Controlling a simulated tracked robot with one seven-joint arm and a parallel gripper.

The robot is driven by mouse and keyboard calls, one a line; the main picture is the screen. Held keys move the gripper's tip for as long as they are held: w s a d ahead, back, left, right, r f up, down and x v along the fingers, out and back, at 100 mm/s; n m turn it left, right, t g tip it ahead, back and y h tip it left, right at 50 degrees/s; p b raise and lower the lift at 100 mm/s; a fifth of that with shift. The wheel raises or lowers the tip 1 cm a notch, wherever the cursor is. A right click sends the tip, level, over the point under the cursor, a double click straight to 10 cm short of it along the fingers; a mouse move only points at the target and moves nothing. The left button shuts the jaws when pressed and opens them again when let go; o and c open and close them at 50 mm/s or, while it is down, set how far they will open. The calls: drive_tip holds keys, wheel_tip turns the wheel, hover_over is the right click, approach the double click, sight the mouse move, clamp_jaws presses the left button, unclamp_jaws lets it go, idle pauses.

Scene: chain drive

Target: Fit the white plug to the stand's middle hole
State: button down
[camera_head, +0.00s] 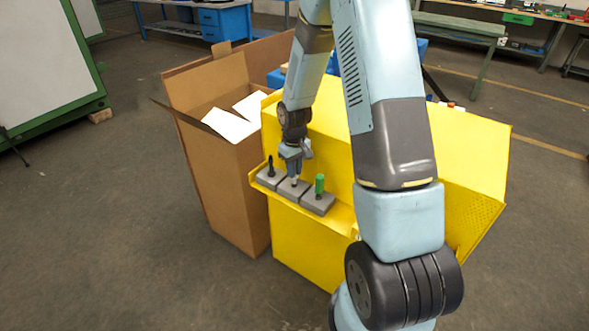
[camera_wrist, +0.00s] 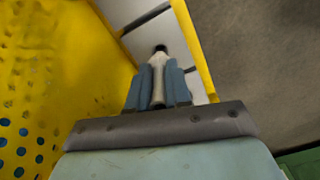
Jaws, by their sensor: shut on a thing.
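The grey stand (camera_head: 284,192) is a row of three blocks on a yellow ledge. A black plug (camera_head: 270,167) stands upright in the left block and a green plug (camera_head: 319,184) in the right block. My gripper (camera_head: 294,172) points down over the middle block, shut on the white plug (camera_wrist: 157,78). In the wrist view the white plug is between the two blue-grey fingers. A dark round spot at its far end lies against the pale stand (camera_wrist: 190,52). I cannot tell how far the plug's tip is in the middle hole, since the gripper covers much of it.
The yellow cabinet (camera_head: 312,245) carries the ledge, with a tall yellow panel close behind the stand. An open cardboard box (camera_head: 222,190) stands directly to the left. A perforated yellow wall (camera_wrist: 45,100) is at the left of the wrist view. Bare floor lies in front.

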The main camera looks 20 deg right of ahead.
drive_tip(key=shift+f, duration=2)
drive_tip(key=c, duration=1)
unclamp_jaws()
drive_tip(key=shift+r, duration=0.15)
wheel_tip(320, 180, up, 13)
drive_tip(key=shift+r, duration=0.2)
drive_tip(key=shift+r, duration=0.3)
drive_tip(key=s+r+m+t, duration=0.1)
drive_tip(key=s+r+t, duration=0.1)
drive_tip(key=s+r, duration=0.85)
drive_tip(key=s+r+m+t, duration=0.2)
drive_tip(key=s+r, duration=0.6)
drive_tip(key=r, duration=0.5)
drive_tip(key=shift+m+t, duration=0.5)
drive_tip(key=shift+t, duration=0.3)
drive_tip(key=s+r, duration=0.1)
drive_tip(key=s, duration=0.2)
drive_tip(key=s+r, duration=0.1)
drive_tip(key=s, duration=0.2)
drive_tip(key=s+r, duration=0.1)
drive_tip(key=s, duration=0.2)
drive_tip(key=shift+s+d, duration=0.15)
drive_tip(key=shift+s, duration=0.1)
